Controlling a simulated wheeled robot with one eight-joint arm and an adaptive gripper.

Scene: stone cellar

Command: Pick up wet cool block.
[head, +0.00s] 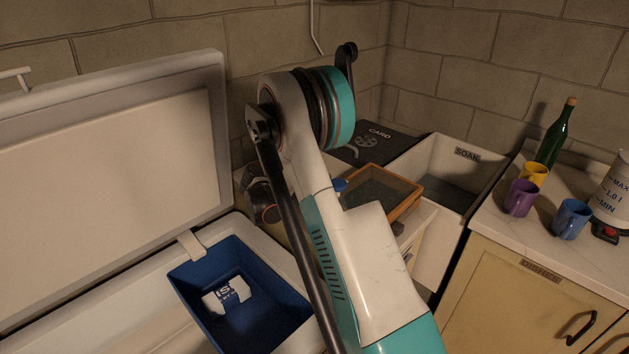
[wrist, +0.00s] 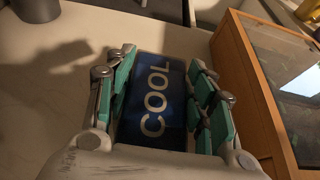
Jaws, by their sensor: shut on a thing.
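The cool block (wrist: 158,100) is a dark blue slab with "COOL" in pale letters, seen in the wrist view. My gripper (wrist: 163,88) has its teal-padded fingers on both long sides of the block and is shut on it. The block lies along the gripper, over or on a pale counter; I cannot tell whether it touches the surface. In the head view my arm hides most of the gripper and the block; only a small blue patch shows beside the arm. Wetness cannot be told.
A wooden-framed tray (wrist: 262,95) stands close to the right of my gripper; it also shows in the head view (head: 408,207). An open chest holds a blue bin (head: 192,283). A sink marked SOAK (head: 431,154), mugs (head: 521,197) and a bottle (head: 554,137) are at right.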

